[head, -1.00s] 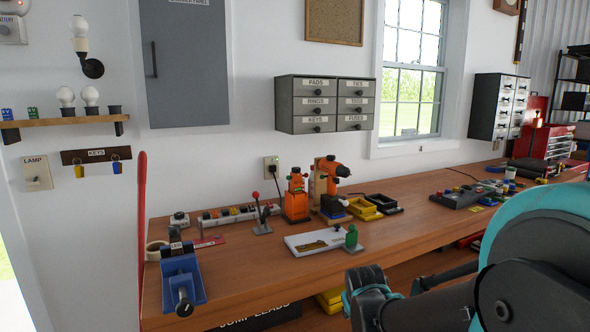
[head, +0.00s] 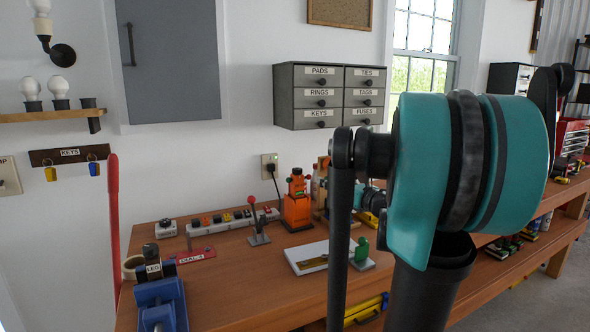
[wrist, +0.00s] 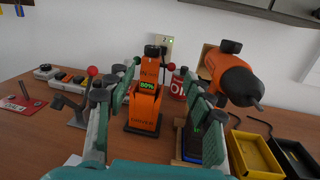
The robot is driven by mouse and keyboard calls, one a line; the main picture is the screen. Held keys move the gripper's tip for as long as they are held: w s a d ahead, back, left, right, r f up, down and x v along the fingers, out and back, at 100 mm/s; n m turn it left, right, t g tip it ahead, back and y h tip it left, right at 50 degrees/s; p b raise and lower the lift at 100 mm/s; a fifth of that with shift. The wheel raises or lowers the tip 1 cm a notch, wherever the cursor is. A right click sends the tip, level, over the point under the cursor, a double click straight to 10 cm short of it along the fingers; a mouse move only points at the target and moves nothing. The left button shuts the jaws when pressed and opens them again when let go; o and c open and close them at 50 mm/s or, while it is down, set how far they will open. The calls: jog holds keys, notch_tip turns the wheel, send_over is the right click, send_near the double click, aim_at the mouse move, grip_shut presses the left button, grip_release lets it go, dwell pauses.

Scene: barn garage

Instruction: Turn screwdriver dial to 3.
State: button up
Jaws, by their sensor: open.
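I cannot tell which knob is the screwdriver dial, and no dial numbers are legible. My gripper (wrist: 160,78) is open, its fingers appearing either side of the upright orange device. In the head view my arm mostly hides the gripper and the drill-like tool.
A power strip (head: 222,222) and a red-knobbed lever (head: 258,235) stand left of the orange device. Yellow (wrist: 252,158) and black (wrist: 293,158) trays lie to the right. A white board (head: 308,257) and blue vise (head: 160,302) are nearer the front.

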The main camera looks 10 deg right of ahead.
aim_at(300, 171)
jog(key=shift+n+g+y, duration=0.4)
jog(key=shift+n, duration=0.3)
jog(key=x, duration=1.7)
jog(key=shift+w+a+f, duration=0.2)
jog(key=shift+a+f, duration=0.2)
jog(key=shift+a, duration=0.05)
jog(key=c, duration=1.2)
